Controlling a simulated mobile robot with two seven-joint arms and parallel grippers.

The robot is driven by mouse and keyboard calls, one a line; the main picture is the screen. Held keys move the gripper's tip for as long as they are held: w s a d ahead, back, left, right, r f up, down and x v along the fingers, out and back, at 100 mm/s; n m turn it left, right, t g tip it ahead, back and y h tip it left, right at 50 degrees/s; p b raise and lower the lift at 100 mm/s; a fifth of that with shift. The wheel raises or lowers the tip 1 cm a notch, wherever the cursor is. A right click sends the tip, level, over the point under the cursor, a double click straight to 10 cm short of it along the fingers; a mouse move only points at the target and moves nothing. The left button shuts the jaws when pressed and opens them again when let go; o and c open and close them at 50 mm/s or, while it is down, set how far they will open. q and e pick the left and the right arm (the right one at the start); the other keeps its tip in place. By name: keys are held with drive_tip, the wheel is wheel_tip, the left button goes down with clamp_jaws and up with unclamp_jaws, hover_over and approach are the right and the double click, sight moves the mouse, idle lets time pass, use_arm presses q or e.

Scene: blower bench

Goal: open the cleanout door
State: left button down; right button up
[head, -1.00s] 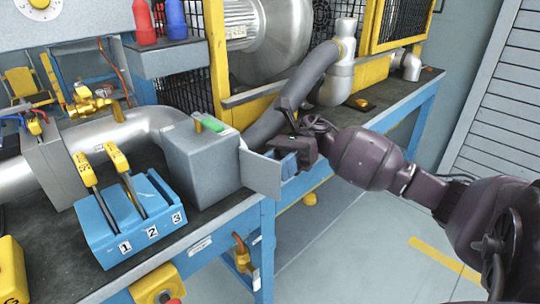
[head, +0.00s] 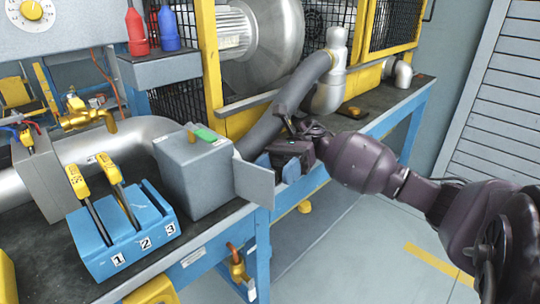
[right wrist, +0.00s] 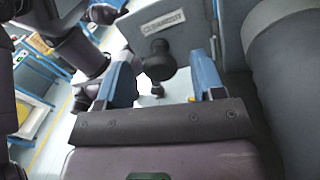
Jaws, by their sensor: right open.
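The cleanout door (head: 254,182) is a flat grey panel that stands out at an angle from the right side of the grey box (head: 198,172), so it is ajar. In the right wrist view the door (right wrist: 180,28) carries a label and a dark round knob (right wrist: 158,60). My right gripper (head: 280,165) is just behind the door's right part in the head view. In the right wrist view its blue fingers (right wrist: 164,78) are apart, with the knob seen in the gap between them; I cannot tell whether they touch it. My left gripper is not in view.
A grey hose (head: 268,125) runs close behind my right gripper. A blue block with yellow-handled levers (head: 125,240) stands left of the box. Red and blue bottles (head: 137,32) stand on a shelf above. Open floor (head: 340,260) lies right of the bench (head: 215,240).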

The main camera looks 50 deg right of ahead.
drive_tip(key=w+d, duration=0.1)
drive_tip(key=d, duration=0.7)
drive_tip(key=shift+w+d, duration=0.15)
drive_tip(key=shift+d, duration=0.15)
